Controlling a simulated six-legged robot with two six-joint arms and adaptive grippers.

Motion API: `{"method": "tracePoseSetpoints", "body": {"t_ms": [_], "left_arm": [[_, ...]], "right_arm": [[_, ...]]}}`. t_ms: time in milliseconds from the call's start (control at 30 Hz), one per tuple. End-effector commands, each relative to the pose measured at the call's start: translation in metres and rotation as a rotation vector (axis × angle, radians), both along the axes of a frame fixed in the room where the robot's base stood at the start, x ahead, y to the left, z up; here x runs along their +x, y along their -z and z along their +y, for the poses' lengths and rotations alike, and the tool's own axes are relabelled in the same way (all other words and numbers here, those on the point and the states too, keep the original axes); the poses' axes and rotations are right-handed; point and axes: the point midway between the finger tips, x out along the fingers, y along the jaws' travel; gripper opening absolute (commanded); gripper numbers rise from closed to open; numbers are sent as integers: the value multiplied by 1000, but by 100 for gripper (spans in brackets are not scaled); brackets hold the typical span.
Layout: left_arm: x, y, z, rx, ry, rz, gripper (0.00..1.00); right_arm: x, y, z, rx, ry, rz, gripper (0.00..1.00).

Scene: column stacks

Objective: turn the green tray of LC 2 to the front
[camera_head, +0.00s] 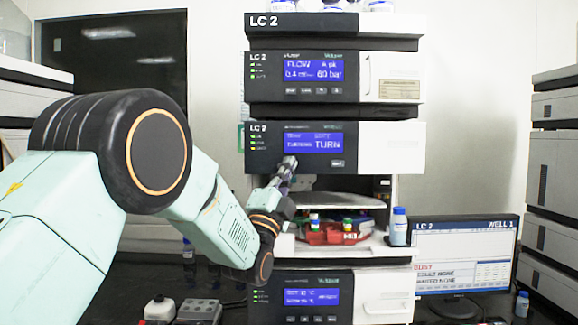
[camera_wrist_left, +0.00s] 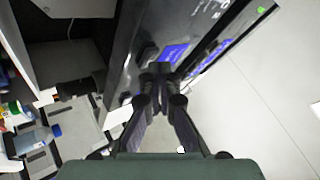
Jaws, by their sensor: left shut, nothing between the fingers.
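The LC 2 stack stands in the middle of the head view. Its third module has a blue display (camera_head: 314,144) reading TURN, with a pale button (camera_head: 337,163) below it. Under that module is an open bay with a red tray (camera_head: 332,233) at the front, holding small vials. In the left wrist view the closed tips (camera_wrist_left: 160,70) point at the dark panel by the blue display (camera_wrist_left: 175,52); touching cannot be told.
A blue-capped bottle (camera_head: 398,226) stands on the bay's right edge. A monitor (camera_head: 464,253) labelled LC 2 stands at right, with another bottle (camera_head: 521,304) beside it. Other stacks flank both sides. A small grey device (camera_head: 200,311) sits at the lower left.

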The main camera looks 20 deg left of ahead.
Motion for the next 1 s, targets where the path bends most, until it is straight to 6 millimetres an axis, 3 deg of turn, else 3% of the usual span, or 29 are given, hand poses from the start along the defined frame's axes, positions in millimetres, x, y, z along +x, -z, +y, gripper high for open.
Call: {"method": "tracePoseSetpoints", "body": {"t_ms": [567,1000], "left_arm": [[-13,0,-4,1,1,0,0],[-49,1,-14,1,1,0,0]], "right_arm": [[0,5,0,0,0,0,40],[0,17,0,0,0,0,40]]}}
